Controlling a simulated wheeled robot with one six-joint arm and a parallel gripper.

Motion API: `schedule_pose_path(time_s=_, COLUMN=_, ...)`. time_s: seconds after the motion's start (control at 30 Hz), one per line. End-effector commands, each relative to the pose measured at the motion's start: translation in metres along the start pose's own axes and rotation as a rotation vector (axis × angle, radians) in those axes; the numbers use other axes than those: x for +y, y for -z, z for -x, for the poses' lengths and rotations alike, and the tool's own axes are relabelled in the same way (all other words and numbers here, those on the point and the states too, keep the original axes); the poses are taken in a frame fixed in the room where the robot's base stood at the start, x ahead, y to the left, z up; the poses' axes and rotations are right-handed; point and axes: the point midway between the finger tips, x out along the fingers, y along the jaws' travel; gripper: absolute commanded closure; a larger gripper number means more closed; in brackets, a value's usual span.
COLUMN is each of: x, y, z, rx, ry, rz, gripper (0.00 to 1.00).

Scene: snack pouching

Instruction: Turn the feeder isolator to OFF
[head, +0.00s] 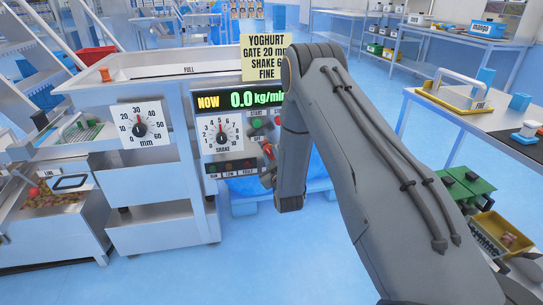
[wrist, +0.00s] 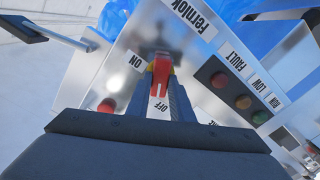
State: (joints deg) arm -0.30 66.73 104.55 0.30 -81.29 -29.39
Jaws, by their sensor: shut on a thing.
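The red feeder isolator handle (wrist: 161,72) is in the middle of the wrist view, between the two fingers of my gripper (wrist: 161,85), which is shut on it. A white ON label (wrist: 135,61) is to the upper left of the handle. A white OFF label (wrist: 160,106) is between the fingers, just below the handle, and the handle's long side runs roughly toward it. In the head view the red handle (head: 268,151) shows at the right edge of the feeder panel; my arm hides most of the gripper there.
A row of lamps (wrist: 243,102) is right of the handle in the wrist view. A table (head: 470,125) stands at the right.

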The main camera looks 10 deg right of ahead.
Motion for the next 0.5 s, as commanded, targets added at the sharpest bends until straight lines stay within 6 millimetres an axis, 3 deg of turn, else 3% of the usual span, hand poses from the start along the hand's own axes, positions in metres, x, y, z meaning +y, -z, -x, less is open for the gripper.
schedule_pose_path(time_s=0.5, x=-0.0008, y=-0.0002, z=0.0003, rx=0.0, ry=0.001, rz=0.115, gripper=1.0)
